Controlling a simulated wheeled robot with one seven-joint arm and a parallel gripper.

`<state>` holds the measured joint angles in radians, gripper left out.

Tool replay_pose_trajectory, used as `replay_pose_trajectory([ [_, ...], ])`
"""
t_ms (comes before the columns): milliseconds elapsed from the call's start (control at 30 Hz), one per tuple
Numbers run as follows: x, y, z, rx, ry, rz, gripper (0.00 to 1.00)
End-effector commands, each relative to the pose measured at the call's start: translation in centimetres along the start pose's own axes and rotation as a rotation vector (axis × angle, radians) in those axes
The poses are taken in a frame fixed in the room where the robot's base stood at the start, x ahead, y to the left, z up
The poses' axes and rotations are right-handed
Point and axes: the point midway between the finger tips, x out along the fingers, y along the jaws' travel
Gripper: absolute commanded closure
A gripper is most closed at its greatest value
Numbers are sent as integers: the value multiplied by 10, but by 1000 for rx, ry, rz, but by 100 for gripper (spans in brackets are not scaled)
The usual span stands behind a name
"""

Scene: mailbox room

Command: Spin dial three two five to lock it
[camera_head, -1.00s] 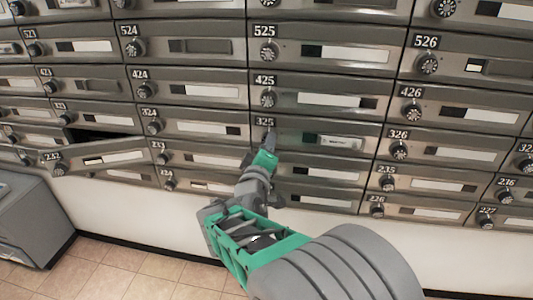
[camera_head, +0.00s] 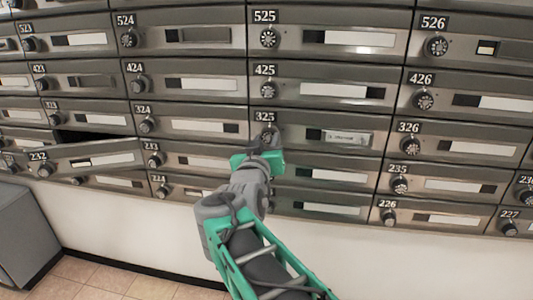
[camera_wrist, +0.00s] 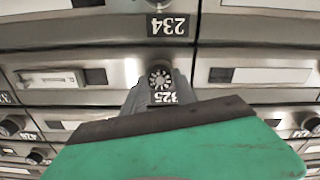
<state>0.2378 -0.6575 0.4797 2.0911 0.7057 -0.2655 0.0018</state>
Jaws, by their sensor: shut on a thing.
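The dial of mailbox 325 (camera_head: 267,134) is a small dark round knob with white marks, just under the 325 number plate (camera_head: 266,117). The same dial shows in the wrist view (camera_wrist: 160,77), where the picture is upside down. My gripper (camera_head: 265,137) is at the dial, its fingers on either side of it and shut on it. The door of box 325 (camera_head: 365,147) is flush with its row and has a label slot and a small light plate. The gripper hides part of the dial and the box below it.
Door 232 (camera_head: 110,157) at left hangs ajar with a dark gap above it. Dials 425 (camera_head: 268,90) and 326 (camera_head: 405,141) stick out nearby. A grey cabinet (camera_head: 25,235) stands at lower left. Tiled floor shows below the white wall.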

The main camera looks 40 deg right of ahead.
Motion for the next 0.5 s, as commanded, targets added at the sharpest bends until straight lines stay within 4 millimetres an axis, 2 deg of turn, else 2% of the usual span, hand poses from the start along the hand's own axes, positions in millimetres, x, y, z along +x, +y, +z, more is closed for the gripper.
replay_pose_trajectory([
  [200,0,-1,3,79,-2,-1,100],
  [500,0,0,1,108,-2,-1,100],
])
